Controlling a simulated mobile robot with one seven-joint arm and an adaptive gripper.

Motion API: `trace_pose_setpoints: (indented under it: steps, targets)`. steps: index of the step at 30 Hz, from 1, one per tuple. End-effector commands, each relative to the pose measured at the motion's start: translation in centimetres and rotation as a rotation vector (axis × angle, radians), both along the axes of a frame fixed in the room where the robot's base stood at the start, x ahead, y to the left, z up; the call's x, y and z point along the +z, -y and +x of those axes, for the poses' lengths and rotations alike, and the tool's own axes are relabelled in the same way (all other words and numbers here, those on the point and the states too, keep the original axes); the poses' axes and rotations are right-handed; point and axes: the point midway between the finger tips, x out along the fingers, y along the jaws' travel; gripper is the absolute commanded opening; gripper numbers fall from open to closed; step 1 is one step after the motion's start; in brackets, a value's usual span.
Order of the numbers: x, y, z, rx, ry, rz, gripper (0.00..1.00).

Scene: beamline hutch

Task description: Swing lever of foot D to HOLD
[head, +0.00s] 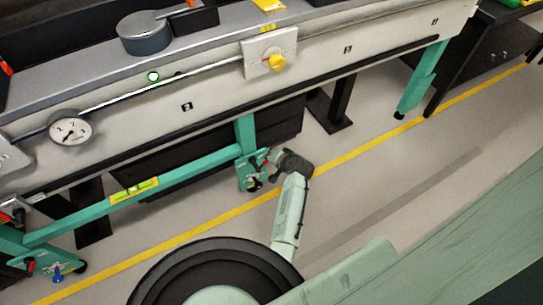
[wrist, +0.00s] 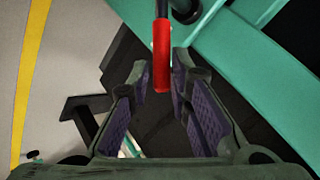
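A lever with a red grip (wrist: 161,60) on a dark rod hangs into the gap between my fingertips in the wrist view. My gripper (wrist: 160,78) is open around the grip's end, which is closer to the right finger; I cannot tell whether they touch. In the head view my gripper (head: 270,158) is at the teal foot plate (head: 248,178) under the middle leg. Much of the lever there is hidden by my gripper. No foot letter or HOLD mark is readable.
A teal beam (head: 120,188) with a yellow level (head: 134,189) runs left to another foot with a red lever (head: 30,266) and blue knob (head: 58,273). A teal leg (head: 421,82) stands at right. The floor around the yellow line (head: 190,235) is clear.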

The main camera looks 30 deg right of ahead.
Motion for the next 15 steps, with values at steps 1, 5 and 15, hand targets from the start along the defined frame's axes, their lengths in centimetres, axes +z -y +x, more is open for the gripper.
trace_pose_setpoints:
  steps: [1,5,15]
  targets:
    - [0.00,0.00,-0.02,0.000,0.000,0.000,0.24]
    - [0.00,-0.03,-0.01,0.001,-0.001,0.001,0.32]
    - [0.19,-0.05,-0.20,0.000,0.000,0.002,0.32]
